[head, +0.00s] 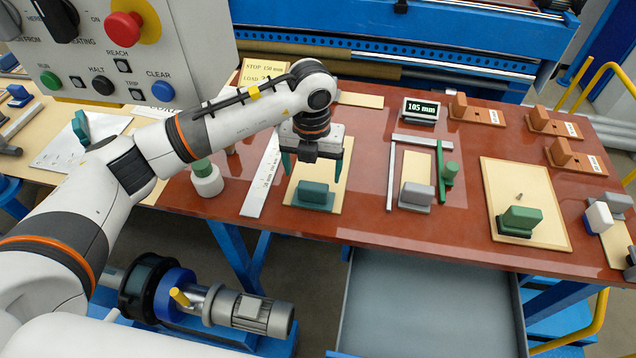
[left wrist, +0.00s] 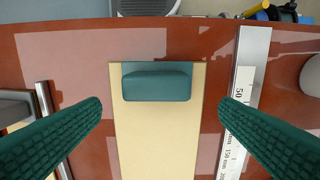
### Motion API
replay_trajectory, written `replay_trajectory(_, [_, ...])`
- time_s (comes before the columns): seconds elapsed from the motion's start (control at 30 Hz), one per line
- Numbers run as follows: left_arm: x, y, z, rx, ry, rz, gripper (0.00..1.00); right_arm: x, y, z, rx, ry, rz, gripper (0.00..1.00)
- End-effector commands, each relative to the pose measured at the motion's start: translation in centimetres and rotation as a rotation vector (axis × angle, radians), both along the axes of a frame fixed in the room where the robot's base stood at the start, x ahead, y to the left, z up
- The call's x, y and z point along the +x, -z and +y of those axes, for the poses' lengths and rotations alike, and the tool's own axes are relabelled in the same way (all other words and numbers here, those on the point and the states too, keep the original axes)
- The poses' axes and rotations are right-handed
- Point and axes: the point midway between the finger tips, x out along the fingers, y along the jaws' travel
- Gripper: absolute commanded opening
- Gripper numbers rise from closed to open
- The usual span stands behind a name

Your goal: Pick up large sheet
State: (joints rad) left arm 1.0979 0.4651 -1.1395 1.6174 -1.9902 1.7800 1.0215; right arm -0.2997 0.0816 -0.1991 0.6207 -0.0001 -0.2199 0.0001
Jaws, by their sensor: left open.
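My left gripper (head: 312,172) is open and points down above a beige sheet (head: 300,176) with a teal block (head: 313,196) on its near end. In the left wrist view the open fingers (left wrist: 160,106) lie on either side of this sheet (left wrist: 160,140) and its teal block (left wrist: 157,86), with nothing between them gripped. A wider beige sheet (head: 545,205) with a green block (head: 520,221) lies at the right of the table. A narrow beige sheet (head: 416,165) with a grey block (head: 416,196) lies between them. My right gripper is not in view.
A steel ruler (head: 262,180) and a white-and-green round piece (head: 206,180) lie left of the gripper. A metal square (head: 392,172), a green bar (head: 440,172) and a 105 mm display (head: 421,109) stand to its right. A control panel (head: 120,50) overhangs at upper left.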

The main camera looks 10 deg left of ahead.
Motion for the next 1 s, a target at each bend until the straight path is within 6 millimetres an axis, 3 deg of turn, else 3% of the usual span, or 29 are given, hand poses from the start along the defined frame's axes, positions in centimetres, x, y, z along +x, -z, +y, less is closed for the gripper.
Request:
replay_trajectory(0.23, [-0.3,2.1,-0.2,-0.001,0.002,0.0,0.85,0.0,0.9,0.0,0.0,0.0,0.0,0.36])
replay_trajectory(0.47, [-0.8,5.7,-0.3,-0.002,0.001,0.001,0.85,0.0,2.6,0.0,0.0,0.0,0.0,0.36])
replay_trajectory(0.73, [-0.7,5.8,-0.3,-0.002,0.002,-0.001,0.85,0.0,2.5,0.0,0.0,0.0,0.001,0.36])
replay_trajectory(1.0, [-0.7,5.8,-0.3,-0.002,0.002,-0.001,0.4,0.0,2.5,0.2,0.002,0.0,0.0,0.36])
